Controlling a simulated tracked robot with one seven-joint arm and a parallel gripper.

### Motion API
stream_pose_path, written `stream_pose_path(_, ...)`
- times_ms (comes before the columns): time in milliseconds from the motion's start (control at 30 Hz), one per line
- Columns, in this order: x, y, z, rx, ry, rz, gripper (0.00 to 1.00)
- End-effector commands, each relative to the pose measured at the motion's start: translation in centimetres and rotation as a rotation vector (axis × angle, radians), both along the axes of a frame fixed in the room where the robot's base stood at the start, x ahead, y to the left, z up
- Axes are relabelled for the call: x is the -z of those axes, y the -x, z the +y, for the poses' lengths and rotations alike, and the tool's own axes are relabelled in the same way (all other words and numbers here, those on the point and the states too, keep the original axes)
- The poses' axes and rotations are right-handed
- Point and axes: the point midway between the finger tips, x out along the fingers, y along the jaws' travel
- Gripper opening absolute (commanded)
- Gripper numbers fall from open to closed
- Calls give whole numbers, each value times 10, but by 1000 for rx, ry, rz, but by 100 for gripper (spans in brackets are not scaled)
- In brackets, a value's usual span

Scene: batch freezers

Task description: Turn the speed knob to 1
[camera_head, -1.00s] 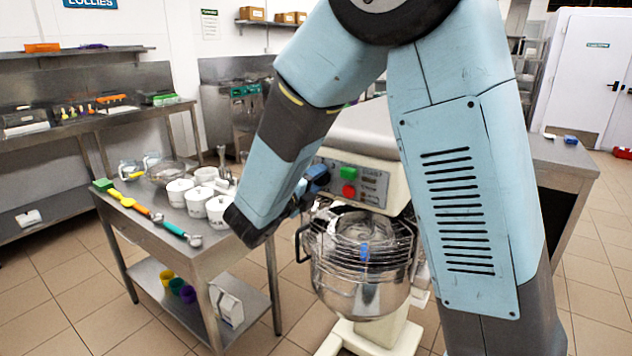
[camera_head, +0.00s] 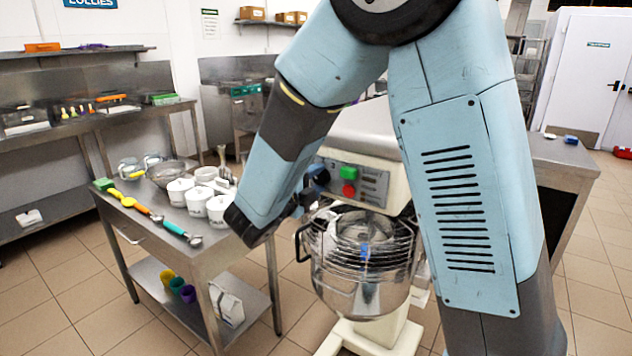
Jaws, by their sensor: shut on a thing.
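The mixer (camera_head: 378,140) stands in the middle, cream and grey, with a wire guard and steel bowl (camera_head: 362,270) below its head. Its grey control panel (camera_head: 374,182) carries a green button (camera_head: 348,172) and a red button (camera_head: 349,190). A dark round knob sits at the panel's left end (camera_head: 318,176). My gripper (camera_head: 312,186) is at this knob and shut on it; its fingers are small and partly hidden behind my forearm. The knob's pointer and its number marks are too small to read.
A steel table (camera_head: 150,216) at left holds white lidded pots (camera_head: 196,198), scoops and a bowl. Another steel table (camera_head: 560,160) stands behind my arm at right. My arm covers part of the mixer's right side. The tiled floor at front left is clear.

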Motion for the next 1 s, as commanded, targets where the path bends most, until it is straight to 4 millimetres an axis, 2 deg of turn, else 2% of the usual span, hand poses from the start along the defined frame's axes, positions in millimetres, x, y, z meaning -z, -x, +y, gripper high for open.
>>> stream_pose_path(67,3,1,2,-7,0,9,16)
stream_pose_path(100,3,1,2,-7,0,9,47)
stream_pose_path(267,3,1,2,-5,-1,6,62)
stream_pose_path(533,1,1,2,-3,-1,3,62)
stream_pose_path(667,2,9,8,-3,-2,3,62)
stream_pose_path(1000,2,57,46,-6,-1,3,62)
